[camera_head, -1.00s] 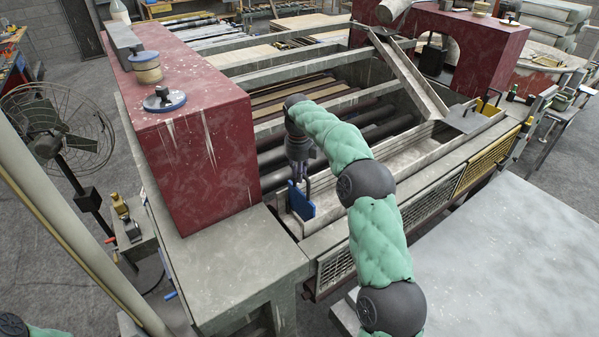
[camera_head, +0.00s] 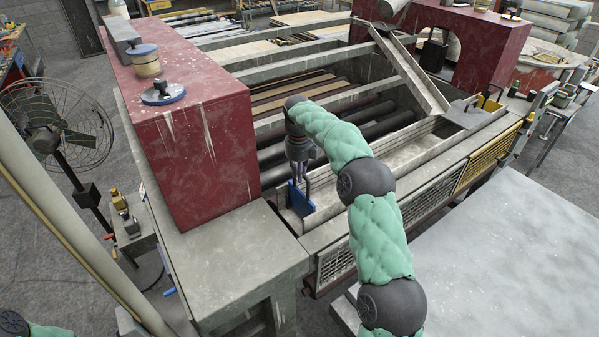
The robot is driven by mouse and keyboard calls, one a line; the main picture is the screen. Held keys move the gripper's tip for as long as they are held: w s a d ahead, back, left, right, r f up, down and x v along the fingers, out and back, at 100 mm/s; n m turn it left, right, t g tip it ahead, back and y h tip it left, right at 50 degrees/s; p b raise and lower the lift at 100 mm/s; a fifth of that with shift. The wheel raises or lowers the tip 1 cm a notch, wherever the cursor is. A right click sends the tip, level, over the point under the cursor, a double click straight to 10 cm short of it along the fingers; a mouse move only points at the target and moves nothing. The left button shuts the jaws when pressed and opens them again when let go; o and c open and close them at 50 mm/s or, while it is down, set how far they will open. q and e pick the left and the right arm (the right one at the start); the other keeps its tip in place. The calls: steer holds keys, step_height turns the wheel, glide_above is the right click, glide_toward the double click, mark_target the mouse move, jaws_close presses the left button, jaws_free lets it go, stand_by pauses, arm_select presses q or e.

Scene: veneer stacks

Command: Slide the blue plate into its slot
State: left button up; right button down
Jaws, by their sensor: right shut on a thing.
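The blue plate (camera_head: 301,201) hangs upright below my right gripper (camera_head: 300,180), at the near left end of the machine's long pale trough (camera_head: 395,162). My right gripper is shut on the plate's upper part and points down. The plate's lower edge is at or just inside the grey rails there. I cannot tell whether it touches them or sits in a slot; the slot itself cannot be made out. Only a piece of my left arm shows at the lower left corner, and its gripper is out of view.
A red housing (camera_head: 185,150) stands close left of the plate. A slanted grey beam (camera_head: 408,72) crosses the trough farther right. Dark rollers (camera_head: 365,115) lie behind. A wire guard (camera_head: 335,262) runs along the front, and a pale flat slab (camera_head: 500,270) lies at the lower right.

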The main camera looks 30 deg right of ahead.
steer(key=shift+f+b, duration=0.5)
steer(key=shift+f, duration=0.4)
steer(key=c, duration=1.1)
jaws_free()
steer(key=shift+o, duration=0.2)
step_height(320, 180, up, 12)
steer(key=shift+a, duration=0.15)
steer(key=shift+r, duration=0.15)
